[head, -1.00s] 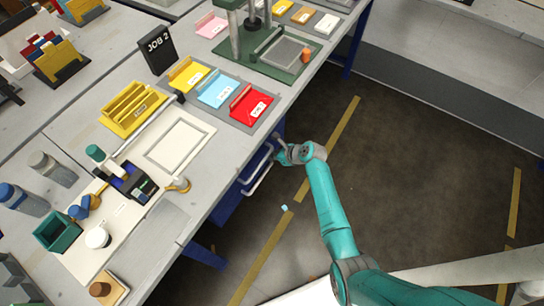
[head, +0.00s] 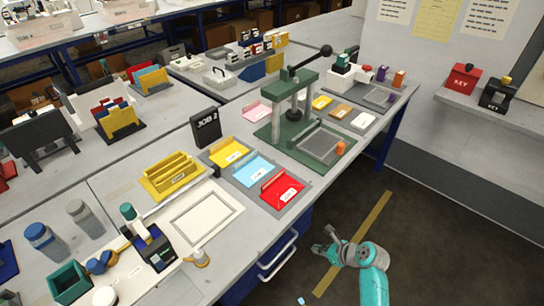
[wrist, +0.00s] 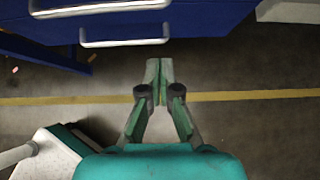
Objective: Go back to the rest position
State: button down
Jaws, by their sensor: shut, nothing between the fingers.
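My gripper (wrist: 156,92) is shut and empty in the wrist view, its green fingertips together above the dark floor. In the head view my gripper (head: 322,249) is off the front edge of the table, to the right of the blue drawers (head: 285,250). It is apart from the drawer handles. The pen plotter (head: 154,246) stands on the table at the lower left, beside a pale framed sheet (head: 196,218).
In the wrist view, drawer handles (wrist: 125,35) are at the top. A yellow floor line (head: 372,228) crosses open floor to the right.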

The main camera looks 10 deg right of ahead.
jog(key=s+a+f+n+t+h, duration=0.1)
jog(key=s+a+n+h, duration=0.15)
jog(key=s+n, duration=0.6)
jog(key=s+a+n+t+h, duration=0.2)
jog(key=s+a+n, duration=0.1)
jog(key=s, duration=1.1)
jog(key=s+r+n+t, duration=0.2)
jog(key=s+r+n, duration=0.6)
jog(key=r, duration=0.4)
jog(key=s+a+r+n+t, duration=0.1)
jog(key=s+r+n+t, duration=0.1)
jog(key=s+r+n, duration=0.7)
notch_tip(320, 180, up, 4)
jog(key=shift+s+a+r+t+h, duration=0.1)
jog(key=shift+s+a+t+h, duration=0.2)
jog(key=shift+s, duration=0.25)
